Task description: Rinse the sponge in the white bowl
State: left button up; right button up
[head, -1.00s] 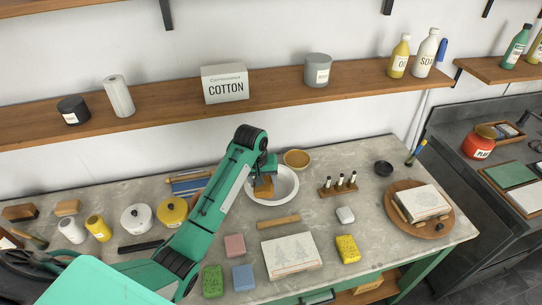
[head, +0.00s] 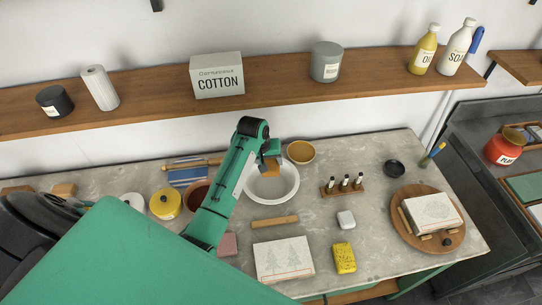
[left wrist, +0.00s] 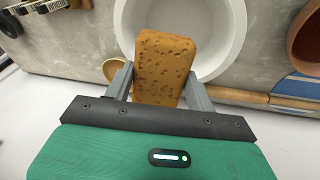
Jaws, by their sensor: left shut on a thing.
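The white bowl (head: 291,193) stands on the grey worktop in the head view, behind a wooden stick. My left gripper (head: 268,153) is over the far part of the bowl, with its arm coming in from the left. It is shut on an orange-brown, pitted sponge (head: 271,168). In the left wrist view the sponge (left wrist: 163,66) sits between the two grey fingers and overlaps the bowl's rim; the bowl (left wrist: 222,35) shows behind it. The sponge's exact height above the bowl is hard to tell. My right gripper is not in view.
A tan bowl (head: 301,152) stands close behind the white bowl, and a brown pot (head: 197,195) is left of it. A wooden stick (head: 275,222), a printed block (head: 284,259) and a yellow sponge (head: 344,257) lie in front. A shelf (head: 290,87) runs above the worktop.

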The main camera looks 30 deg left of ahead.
pick_arm(q)
jog(key=shift+s+f, duration=0.1)
jog(key=shift+f, duration=0.7)
notch_tip(320, 180, down, 5)
jog(key=shift+f+b, duration=0.15)
jog(key=shift+b, duration=0.45)
jog(key=shift+f+b, duration=0.5)
jog(key=shift+f, duration=0.75)
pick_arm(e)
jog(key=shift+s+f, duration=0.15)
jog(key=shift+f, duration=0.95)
pick_arm(q)
jog(key=shift+r+p, duration=1.1)
jog(key=shift+r, duration=3)
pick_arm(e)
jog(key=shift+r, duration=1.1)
